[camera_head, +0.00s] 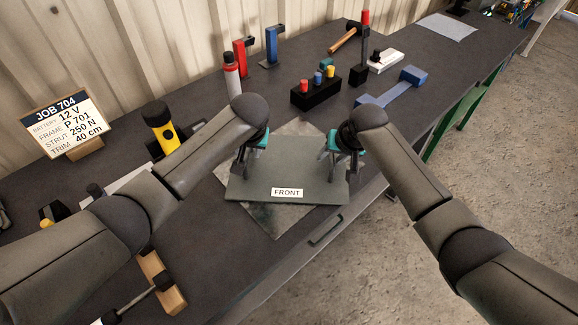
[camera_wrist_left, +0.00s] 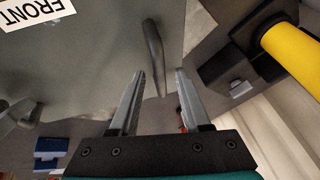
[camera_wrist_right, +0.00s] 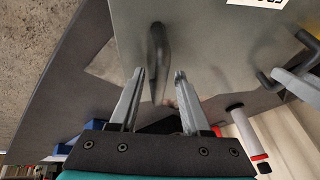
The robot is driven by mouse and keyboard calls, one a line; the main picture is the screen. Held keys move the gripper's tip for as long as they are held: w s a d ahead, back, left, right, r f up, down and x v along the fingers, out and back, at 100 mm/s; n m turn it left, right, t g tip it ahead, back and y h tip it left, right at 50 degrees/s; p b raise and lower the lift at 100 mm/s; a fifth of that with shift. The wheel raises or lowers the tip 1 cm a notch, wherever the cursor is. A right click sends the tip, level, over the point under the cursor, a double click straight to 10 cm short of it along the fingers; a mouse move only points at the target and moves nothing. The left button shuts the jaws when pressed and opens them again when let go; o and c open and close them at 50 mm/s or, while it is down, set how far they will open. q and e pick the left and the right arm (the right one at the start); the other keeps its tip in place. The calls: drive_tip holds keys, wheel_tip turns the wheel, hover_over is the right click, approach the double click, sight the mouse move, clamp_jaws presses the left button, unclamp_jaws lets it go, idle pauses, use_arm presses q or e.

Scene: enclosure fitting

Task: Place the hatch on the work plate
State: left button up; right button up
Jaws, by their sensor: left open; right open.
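The hatch (camera_head: 250,190) is a flat grey panel with a white FRONT label. It lies over the shiny work plate (camera_head: 277,219), whose corners stick out at front and back. My left gripper (camera_head: 244,165) is open at the hatch's left end. In the left wrist view the dark left handle (camera_wrist_left: 154,50) reaches between its spread fingers (camera_wrist_left: 160,72). My right gripper (camera_head: 334,162) is open at the right end. In the right wrist view the right handle (camera_wrist_right: 156,50) reaches between its spread fingers (camera_wrist_right: 160,73). Whether the fingers touch the handles is unclear.
Behind the hatch stand a black block with coloured pegs (camera_head: 316,94), a red-and-white bottle (camera_head: 231,73) and a blue bar part (camera_head: 395,92). A yellow flashlight (camera_head: 160,125) and job sign (camera_head: 66,122) are left. The bench's front edge with a handle (camera_head: 325,230) is close.

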use_arm(q)
drive_tip(key=v, duration=1)
use_arm(e)
drive_tip(key=v, duration=1.2)
use_arm(q)
drive_tip(key=shift+s+r, duration=0.1)
drive_tip(key=shift+s, duration=0.05)
